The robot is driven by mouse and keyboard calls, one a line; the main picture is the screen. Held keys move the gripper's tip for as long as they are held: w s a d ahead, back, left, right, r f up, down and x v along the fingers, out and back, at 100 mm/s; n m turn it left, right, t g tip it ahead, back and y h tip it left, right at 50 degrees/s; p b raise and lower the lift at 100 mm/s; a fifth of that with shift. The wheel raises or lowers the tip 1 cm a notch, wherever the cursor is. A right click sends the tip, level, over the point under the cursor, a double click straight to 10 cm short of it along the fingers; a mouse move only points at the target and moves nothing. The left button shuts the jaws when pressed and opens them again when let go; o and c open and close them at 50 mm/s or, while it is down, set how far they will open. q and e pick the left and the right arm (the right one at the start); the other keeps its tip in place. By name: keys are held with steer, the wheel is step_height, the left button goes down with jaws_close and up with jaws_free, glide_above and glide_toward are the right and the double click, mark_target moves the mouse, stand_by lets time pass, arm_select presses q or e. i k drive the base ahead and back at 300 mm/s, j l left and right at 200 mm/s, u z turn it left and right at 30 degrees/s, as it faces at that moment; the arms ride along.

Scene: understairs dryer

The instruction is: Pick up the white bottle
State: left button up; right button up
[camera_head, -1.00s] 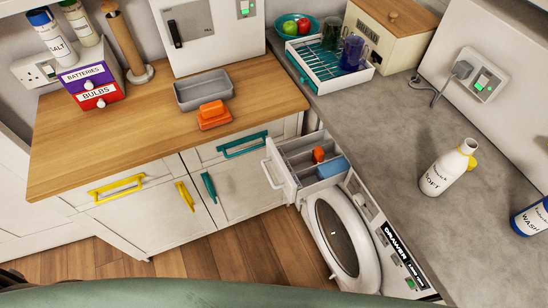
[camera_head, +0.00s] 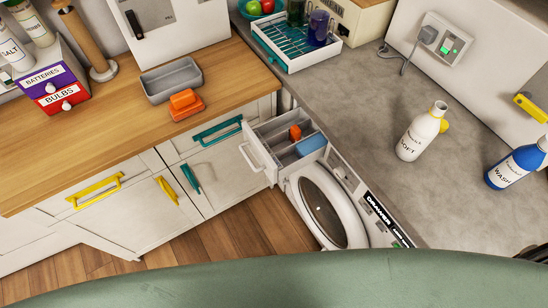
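The white bottle (camera_head: 418,138) stands upright on the grey worktop (camera_head: 390,90), right of the open drawer. It has dark lettering that reads partly as "OFT" and a yellow part at its upper right side. Nothing touches it. Neither gripper can be made out in the head view. A small dark piece shows at the lower right edge, too cut off to identify.
A blue "WASH" bottle (camera_head: 515,167) stands to the right of the white bottle. A dish rack (camera_head: 290,65) is at the back left. The washer's detergent drawer (camera_head: 262,150) is open. A wall socket (camera_head: 440,40) with a plugged cable is behind. Worktop around the white bottle is clear.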

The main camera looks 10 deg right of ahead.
mark_target(425, 128)
steer(key=z, duration=1.4)
